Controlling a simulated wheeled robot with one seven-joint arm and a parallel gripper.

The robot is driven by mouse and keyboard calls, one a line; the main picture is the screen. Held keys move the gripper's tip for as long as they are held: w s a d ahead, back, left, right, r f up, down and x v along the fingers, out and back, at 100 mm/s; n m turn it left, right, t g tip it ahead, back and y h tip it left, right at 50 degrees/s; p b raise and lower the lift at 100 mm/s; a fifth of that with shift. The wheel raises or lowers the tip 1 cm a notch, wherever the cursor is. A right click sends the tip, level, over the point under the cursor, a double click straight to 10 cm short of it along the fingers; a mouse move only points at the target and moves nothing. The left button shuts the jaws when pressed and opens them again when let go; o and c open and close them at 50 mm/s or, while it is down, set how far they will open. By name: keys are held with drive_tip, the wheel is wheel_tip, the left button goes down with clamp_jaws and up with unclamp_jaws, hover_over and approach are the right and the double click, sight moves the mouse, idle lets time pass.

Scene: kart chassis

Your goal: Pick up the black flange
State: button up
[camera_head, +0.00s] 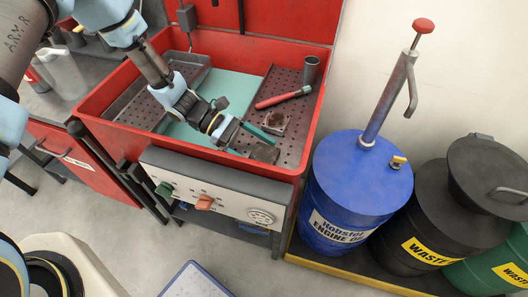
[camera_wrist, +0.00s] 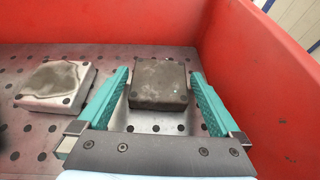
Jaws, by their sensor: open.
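The black flange (camera_wrist: 160,84) is a dark, square, worn block with rounded corners. It lies flat on the perforated metal tray in the wrist view, close to the red wall. My gripper (camera_wrist: 160,98) is open, with one teal finger on each side of the flange and gaps showing between. The flange also shows in the head view (camera_head: 265,153) at the front right of the red basin, beside my gripper (camera_head: 250,141). Whether the fingers are low enough to reach its sides is hard to tell.
A lighter flange (camera_wrist: 56,84) lies just left of my left finger. The red basin wall (camera_wrist: 262,70) rises close on the right.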

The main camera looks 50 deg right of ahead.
drive_tip(key=shift+c, duration=0.2)
clamp_jaws()
idle(0.6)
